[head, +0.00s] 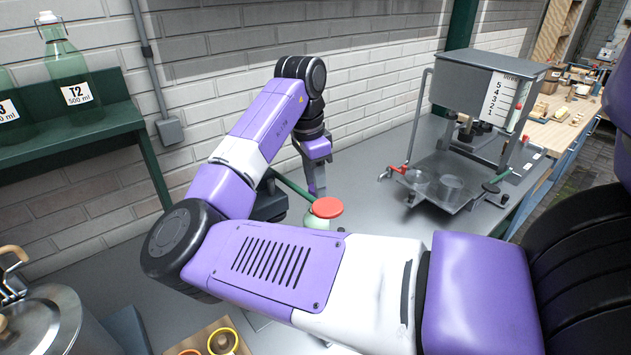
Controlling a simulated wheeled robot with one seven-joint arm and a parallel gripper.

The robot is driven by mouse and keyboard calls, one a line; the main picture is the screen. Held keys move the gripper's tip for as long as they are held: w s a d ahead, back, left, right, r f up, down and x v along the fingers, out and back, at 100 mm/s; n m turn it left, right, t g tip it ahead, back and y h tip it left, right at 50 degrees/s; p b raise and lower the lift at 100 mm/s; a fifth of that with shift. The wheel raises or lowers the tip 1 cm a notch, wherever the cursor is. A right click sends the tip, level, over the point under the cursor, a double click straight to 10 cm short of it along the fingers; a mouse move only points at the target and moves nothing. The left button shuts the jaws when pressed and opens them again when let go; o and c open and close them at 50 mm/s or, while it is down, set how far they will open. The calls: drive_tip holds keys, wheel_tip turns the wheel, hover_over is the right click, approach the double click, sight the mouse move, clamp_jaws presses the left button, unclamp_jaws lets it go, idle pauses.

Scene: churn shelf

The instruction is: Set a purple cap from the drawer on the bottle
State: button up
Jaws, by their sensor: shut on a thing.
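My gripper (318,190) points down over the grey worktop, at the far end of my purple and white arm. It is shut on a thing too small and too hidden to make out. No purple cap and no open drawer can be told in this view. A pale green vessel with a wide red top (325,208) stands just in front of the gripper, partly hidden by my arm. A clear green bottle marked T2 (70,75) stands on the green shelf at the left, with a white stopper. I cannot tell which bottle the task means.
The green shelf (75,137) is at the left wall, with another bottle (10,110) at its edge. A grey press-like machine (480,90) with clear vessels stands at the right. A metal pot (42,325) and a wooden tray (222,328) are in front. Worktop behind the gripper is clear.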

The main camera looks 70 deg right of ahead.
drive_tip(key=shift+w, duration=0.1)
drive_tip(key=shift+f, duration=0.1)
idle(0.3)
drive_tip(key=shift+f, duration=0.55)
drive_tip(key=shift+f, duration=0.15)
drive_tip(key=shift+f, duration=0.25)
drive_tip(key=shift+f, duration=0.3)
idle(0.8)
drive_tip(key=o, duration=1.4)
drive_tip(key=shift+c, duration=0.2)
